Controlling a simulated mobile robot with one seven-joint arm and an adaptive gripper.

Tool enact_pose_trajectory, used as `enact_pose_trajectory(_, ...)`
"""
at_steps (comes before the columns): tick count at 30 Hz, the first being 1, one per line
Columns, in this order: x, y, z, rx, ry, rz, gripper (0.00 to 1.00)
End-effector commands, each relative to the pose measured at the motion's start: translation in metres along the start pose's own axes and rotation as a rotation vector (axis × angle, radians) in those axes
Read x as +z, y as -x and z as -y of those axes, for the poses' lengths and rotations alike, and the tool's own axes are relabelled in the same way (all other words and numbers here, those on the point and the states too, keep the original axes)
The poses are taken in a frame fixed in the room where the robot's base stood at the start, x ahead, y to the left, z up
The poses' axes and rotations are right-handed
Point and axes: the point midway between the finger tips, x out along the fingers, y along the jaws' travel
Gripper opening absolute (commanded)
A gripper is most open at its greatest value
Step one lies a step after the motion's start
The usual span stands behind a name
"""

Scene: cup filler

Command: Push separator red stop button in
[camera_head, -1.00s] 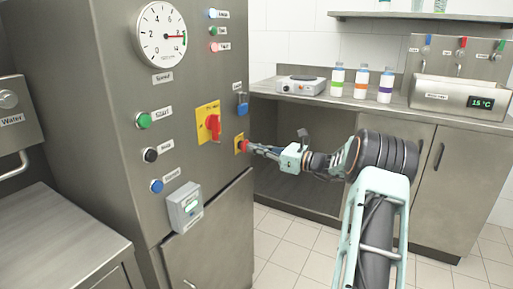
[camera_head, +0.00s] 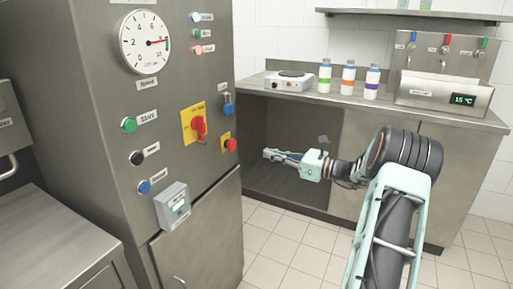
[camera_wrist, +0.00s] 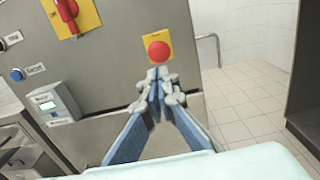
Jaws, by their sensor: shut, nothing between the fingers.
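The red stop button (camera_head: 231,145) sits on a small yellow plate on the separator's grey front panel (camera_head: 218,70), low and near the panel's right edge. In the wrist view the red button (camera_wrist: 159,51) shows just beyond my fingertips. My gripper (camera_head: 267,154) is shut and empty. In the head view it stands to the right of the button with a clear gap between them. In the wrist view my gripper (camera_wrist: 158,76) points at the panel, its tips appearing just below the button.
A red rotary switch (camera_head: 198,128) on a yellow plate and a blue padlock (camera_head: 228,104) are near the button. A grey box (camera_head: 173,206) juts from the panel lower left. A counter with bottles (camera_head: 348,78) stands behind my arm. The floor (camera_head: 285,235) is clear.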

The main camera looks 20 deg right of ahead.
Motion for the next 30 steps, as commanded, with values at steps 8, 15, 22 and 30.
enact_pose_trajectory(8, -0.001, 0.023, 0.000, 0.000, 0.000, -0.001, 0.00)
enact_pose_trajectory(15, -0.001, 0.024, 0.000, 0.000, 0.000, -0.001, 0.00)
enact_pose_trajectory(22, -0.001, 0.024, 0.000, 0.000, 0.000, -0.001, 0.00)
enact_pose_trajectory(30, -0.018, -0.014, -0.037, 0.102, 0.057, -0.142, 0.00)
